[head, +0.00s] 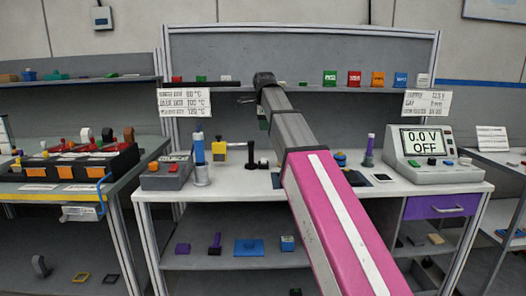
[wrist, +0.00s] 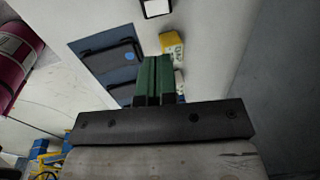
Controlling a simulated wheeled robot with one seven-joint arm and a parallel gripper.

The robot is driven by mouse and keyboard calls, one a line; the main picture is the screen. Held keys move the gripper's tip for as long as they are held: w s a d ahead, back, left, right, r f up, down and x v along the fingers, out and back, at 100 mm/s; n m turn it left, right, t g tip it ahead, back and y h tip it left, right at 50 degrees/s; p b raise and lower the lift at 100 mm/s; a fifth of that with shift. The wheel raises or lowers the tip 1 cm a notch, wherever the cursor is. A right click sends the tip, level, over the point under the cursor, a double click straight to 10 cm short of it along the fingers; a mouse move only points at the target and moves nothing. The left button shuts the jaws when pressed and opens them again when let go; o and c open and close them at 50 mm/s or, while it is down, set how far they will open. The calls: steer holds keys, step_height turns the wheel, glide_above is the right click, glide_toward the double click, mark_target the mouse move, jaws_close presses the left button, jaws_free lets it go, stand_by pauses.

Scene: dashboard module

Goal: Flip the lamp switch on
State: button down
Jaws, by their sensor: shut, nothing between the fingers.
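No part in view can be surely told as the lamp switch. In the wrist view a dark blue panel (wrist: 82,48) carries dark modules, one with a round blue spot (wrist: 129,57). My gripper's green fingers (wrist: 160,80) are together with nothing between them, and they overlap the panel's right side in that view. I cannot tell whether they touch anything. In the head view my arm reaches over the white workbench (head: 230,190), and a small green part of my gripper (head: 263,122) shows below the wrist. The arm hides part of the bench middle.
A yellow block (wrist: 171,46) lies beside the panel. A meter (head: 430,155) reading "0.0 V OFF" stands on the bench's right. A grey box with an orange and a red button (head: 165,172) stands left, near a blue-topped cylinder (head: 199,160). Small coloured boxes (head: 354,79) line the shelf.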

glide_toward(263, 159)
steer(key=f, duration=0.2)
steer(key=w+f, duration=0.1)
steer(key=f, duration=0.4)
steer(key=shift+w+d+f, duration=0.1)
steer(key=shift+w+f, duration=0.1)
steer(key=shift+w, duration=0.05)
stand_by(0.3)
